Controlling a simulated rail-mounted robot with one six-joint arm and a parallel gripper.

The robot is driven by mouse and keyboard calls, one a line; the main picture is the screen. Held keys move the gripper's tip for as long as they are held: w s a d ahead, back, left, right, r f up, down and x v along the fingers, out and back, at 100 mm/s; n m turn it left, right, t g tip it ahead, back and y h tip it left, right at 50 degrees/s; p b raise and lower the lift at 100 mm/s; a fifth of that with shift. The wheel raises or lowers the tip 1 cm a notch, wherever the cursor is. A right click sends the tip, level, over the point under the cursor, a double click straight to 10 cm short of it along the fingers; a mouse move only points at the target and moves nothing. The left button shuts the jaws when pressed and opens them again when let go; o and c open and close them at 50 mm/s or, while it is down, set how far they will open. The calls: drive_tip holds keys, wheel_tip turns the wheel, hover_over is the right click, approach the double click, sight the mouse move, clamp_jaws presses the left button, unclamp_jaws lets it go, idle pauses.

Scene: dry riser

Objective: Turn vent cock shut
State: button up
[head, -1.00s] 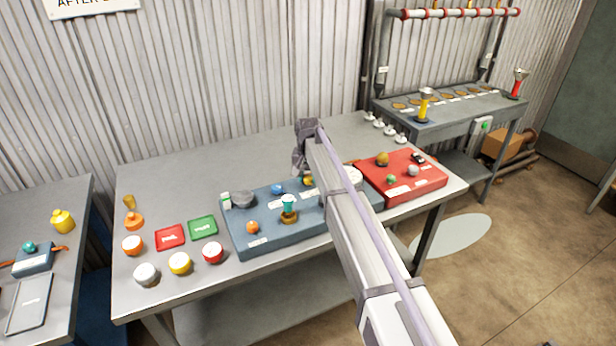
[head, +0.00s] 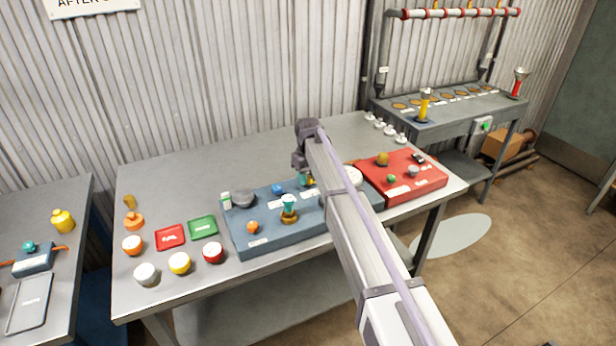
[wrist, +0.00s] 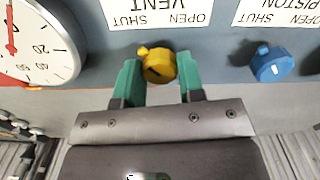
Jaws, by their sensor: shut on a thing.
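The vent cock (wrist: 160,67) is a yellow round knob with a small nub, on the front of the blue-grey panel. In the head view my gripper (head: 305,178) is at the back edge of the blue panel (head: 275,233), and the arm hides much of the cock.
A blue piston cock (wrist: 269,65) is to the right in the wrist view, and a pressure gauge (wrist: 40,45) to the left. In the head view a teal-topped brass fitting (head: 289,210) stands on the panel. A red panel (head: 405,188) lies to the right.

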sight(308, 178)
idle(0.3)
drive_tip(key=o, duration=0.9)
drive_tip(key=shift+r, duration=0.1)
wheel_tip(308, 178, up, 11)
drive_tip(key=p, duration=1.1)
drive_tip(key=shift+f, duration=0.2)
